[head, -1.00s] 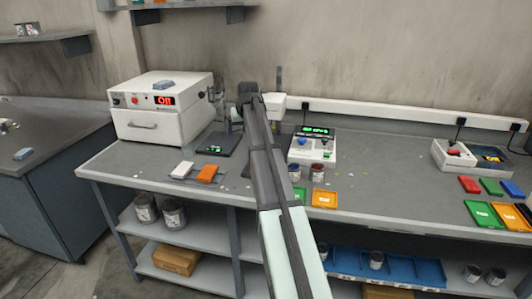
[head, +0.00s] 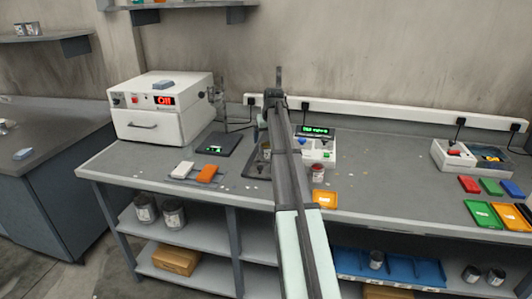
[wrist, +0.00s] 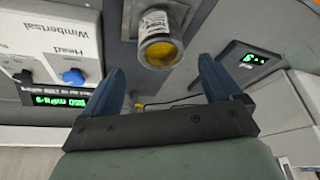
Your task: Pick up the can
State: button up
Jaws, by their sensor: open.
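A metal can (wrist: 162,25) with a pale printed label and yellow paint at its open end is in the wrist view, at the top middle. My gripper (wrist: 161,64) is open, with one blue finger on each side below the can in that picture. Nothing is held between the fingers, and the can lies just beyond the fingertips. In the head view my arm hides most of the gripper. A can-like vessel (head: 265,150) shows just left of the arm; I cannot tell if it is the same can.
A white instrument (head: 318,148) with a green display stands behind the arm; its knobbed panel (wrist: 50,50) fills the wrist view's left. A dark scale (head: 218,144), a white oven (head: 160,108) and a yellow tray (head: 325,198) are on the bench. The bench right of centre is mostly clear.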

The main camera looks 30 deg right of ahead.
aim_at(266, 145)
jog(key=shift+x, duration=2.9)
jog(key=shift+s+a, duration=0.2)
jog(key=c, duration=1.2)
